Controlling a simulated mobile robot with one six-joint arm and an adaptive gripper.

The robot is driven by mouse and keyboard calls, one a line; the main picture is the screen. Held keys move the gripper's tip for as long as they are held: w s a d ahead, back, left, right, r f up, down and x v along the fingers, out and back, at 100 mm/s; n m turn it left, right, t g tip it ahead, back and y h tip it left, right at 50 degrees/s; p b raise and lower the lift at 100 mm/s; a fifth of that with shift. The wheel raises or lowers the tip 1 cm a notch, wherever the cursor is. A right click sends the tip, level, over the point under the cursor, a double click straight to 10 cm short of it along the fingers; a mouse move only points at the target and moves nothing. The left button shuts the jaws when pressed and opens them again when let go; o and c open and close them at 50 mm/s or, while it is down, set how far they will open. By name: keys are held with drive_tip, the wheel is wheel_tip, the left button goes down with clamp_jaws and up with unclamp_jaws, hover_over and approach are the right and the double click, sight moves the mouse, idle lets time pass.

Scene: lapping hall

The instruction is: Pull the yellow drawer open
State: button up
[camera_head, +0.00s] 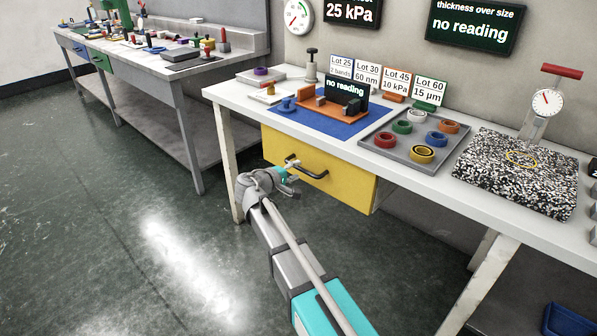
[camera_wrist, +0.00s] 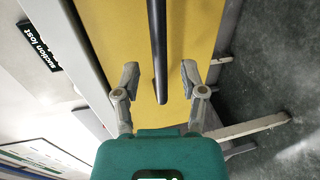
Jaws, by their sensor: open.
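The yellow drawer (camera_head: 345,188) sits under the white bench top, its front looking shut. A dark bar handle (camera_head: 310,171) runs across its front. My gripper (camera_head: 293,170) is at the left part of the handle, close in front of the drawer. In the wrist view, the drawer's yellow front (camera_wrist: 195,30) fills the upper middle. The handle (camera_wrist: 157,40) shows as a dark bar running down between the two fingers of my open gripper (camera_wrist: 160,77). There is a gap on both sides of the bar, and no finger appears to touch it.
The white bench (camera_head: 225,95) carries a grey tray (camera_head: 378,151) of coloured rings, a blue mat (camera_head: 290,118) and a speckled plate (camera_head: 505,195). A bench leg (camera_head: 227,165) stands left of the drawer. The floor (camera_head: 130,230) in front is clear.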

drive_tip(key=shift+x, duration=1.35)
drive_tip(key=shift+c, duration=0.3)
clamp_jaws()
drive_tip(key=shift+a, duration=0.1)
drive_tip(key=shift+s, duration=0.1)
